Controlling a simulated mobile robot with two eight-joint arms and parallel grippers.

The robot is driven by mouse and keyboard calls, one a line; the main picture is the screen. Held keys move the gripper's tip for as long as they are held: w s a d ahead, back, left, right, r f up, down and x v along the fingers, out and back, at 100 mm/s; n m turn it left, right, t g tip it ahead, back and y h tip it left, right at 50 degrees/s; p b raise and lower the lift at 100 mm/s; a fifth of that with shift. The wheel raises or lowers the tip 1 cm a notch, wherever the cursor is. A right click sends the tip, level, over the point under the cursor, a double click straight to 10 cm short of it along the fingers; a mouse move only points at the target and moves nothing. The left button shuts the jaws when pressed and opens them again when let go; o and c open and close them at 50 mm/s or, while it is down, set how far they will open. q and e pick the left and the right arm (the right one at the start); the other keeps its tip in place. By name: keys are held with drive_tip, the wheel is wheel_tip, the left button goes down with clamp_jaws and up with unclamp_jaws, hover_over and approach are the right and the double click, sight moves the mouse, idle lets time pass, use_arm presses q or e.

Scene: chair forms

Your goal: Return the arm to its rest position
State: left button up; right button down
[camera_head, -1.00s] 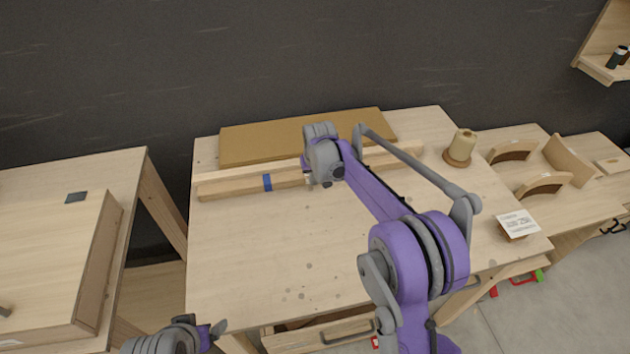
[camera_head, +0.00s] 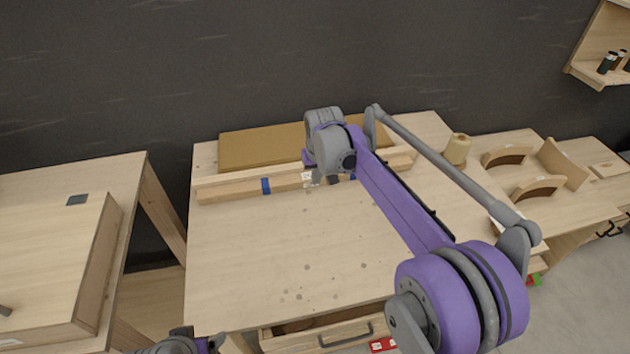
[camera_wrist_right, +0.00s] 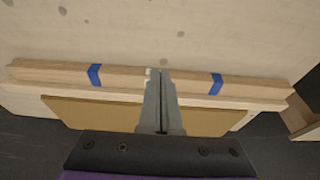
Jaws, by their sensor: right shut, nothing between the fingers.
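My right gripper (camera_head: 322,179) is over the workbench, in front of a long wooden bar with blue tape bands (camera_head: 235,190). In the right wrist view its two fingers (camera_wrist_right: 158,75) are together, with nothing between them, and their tips overlap the bar (camera_wrist_right: 125,77) in the picture. I cannot tell whether they touch it. A small white mark shows beside the fingertips. My left gripper (camera_head: 212,343) is only partly in view at the bottom edge, and I cannot tell its jaw state.
A brown board (camera_head: 260,150) lies behind the bar. A spool (camera_head: 457,150) and curved wooden pieces (camera_head: 507,155) are at the right. The workbench top (camera_head: 290,250) is mostly clear, with a part-open drawer (camera_head: 320,338) below.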

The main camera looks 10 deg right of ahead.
drive_tip(key=shift+s+r, duration=0.15)
drive_tip(key=shift+r, duration=0.1)
